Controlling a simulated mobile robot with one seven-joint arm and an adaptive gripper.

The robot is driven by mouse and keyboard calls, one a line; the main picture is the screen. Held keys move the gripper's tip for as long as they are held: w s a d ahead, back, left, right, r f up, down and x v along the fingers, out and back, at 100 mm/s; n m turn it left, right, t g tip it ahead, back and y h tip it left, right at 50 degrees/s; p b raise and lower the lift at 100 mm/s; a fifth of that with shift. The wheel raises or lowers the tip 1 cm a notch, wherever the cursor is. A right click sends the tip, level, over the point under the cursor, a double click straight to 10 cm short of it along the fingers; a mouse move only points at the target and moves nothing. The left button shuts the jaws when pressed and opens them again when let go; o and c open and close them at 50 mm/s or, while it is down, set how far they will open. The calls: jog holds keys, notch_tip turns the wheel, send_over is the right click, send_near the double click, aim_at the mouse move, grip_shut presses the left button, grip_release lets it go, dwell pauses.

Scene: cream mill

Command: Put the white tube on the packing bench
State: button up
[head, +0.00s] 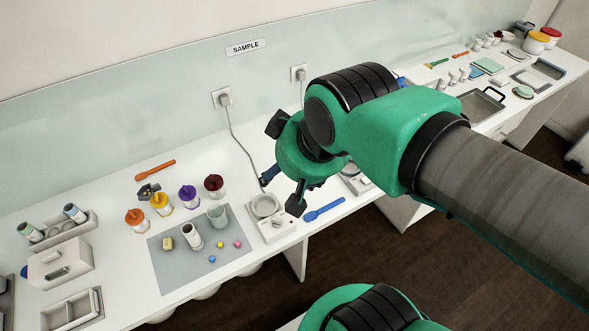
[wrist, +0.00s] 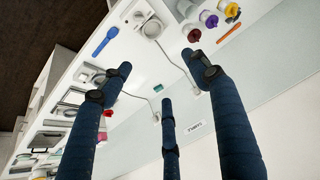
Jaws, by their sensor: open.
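A white tube (head: 192,237) with a dark open top stands upright on a grey mat (head: 168,275) on the long white bench (head: 125,300). More white tubes, with coloured bands, lie in a rack (head: 62,235) at the left; I cannot tell for certain which tube is meant. My gripper (head: 282,190) is open and empty above the bench, to the right of the mat. Its dark fingers are spread in the wrist view (wrist: 155,70). The wall sign (head: 246,47) reads SAMPLE. No packing bench can be told apart in these views.
Jars with orange, yellow, purple and dark red lids, like the purple-lidded jar (head: 189,196), stand behind the mat. A beaker (head: 217,216) and small cubes are near the tube. A scale (head: 267,208) and blue spatula (head: 323,209) lie to the right.

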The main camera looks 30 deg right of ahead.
jog(key=shift+s+d+r, duration=0.4)
jog(key=shift+s+d, duration=0.05)
jog(key=shift+s, duration=0.25)
jog(key=shift+o, duration=0.6)
jog(key=w+a+f+n+t+y+b, duration=0.1)
jog(key=w+a+f+y, duration=0.1)
jog(key=w+a+f, duration=0.45)
jog(key=w+a+f+n+t+y+b, duration=0.15)
jog(key=w+a+f, duration=0.25)
jog(key=a+f, duration=0.5)
jog(key=s+a+f+t+b, duration=0.1)
jog(key=a+f+t, duration=0.1)
jog(key=f, duration=0.5)
jog(key=s+a+f+t+b, duration=0.1)
jog(key=a+f+t, duration=0.1)
jog(key=f, duration=0.6)
jog(key=shift+s+a+f+n+t+b, duration=0.2)
jog(key=shift+s+a+n+t+b, duration=0.15)
jog(key=shift+s+a+n, duration=0.1)
